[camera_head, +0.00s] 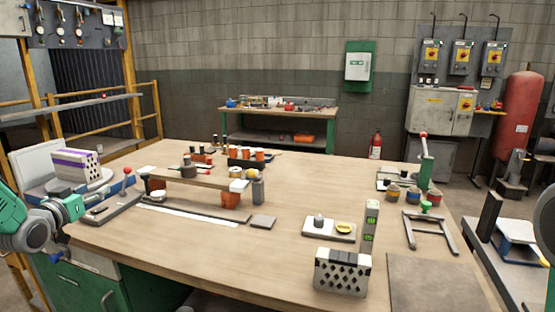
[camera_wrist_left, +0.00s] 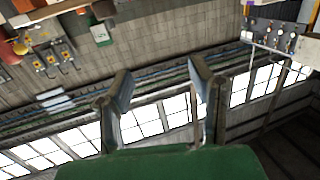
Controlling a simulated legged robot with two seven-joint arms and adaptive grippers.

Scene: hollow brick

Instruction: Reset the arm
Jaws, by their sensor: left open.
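My left arm comes in at the left edge of the head view, beside the workbench's left end. In the left wrist view my left gripper (camera_wrist_left: 160,88) has its two fingers wide apart with nothing between them. It points up toward the wall and windows. A grey hollow brick (camera_head: 341,273) with diamond-shaped holes stands near the front of the workbench (camera_head: 180,245). Another hollow brick (camera_head: 77,165) with a purple stripe sits on a white-and-blue device (camera_head: 40,180) at the left, above my left arm. My right gripper is not in view.
The front left bench top is clear.

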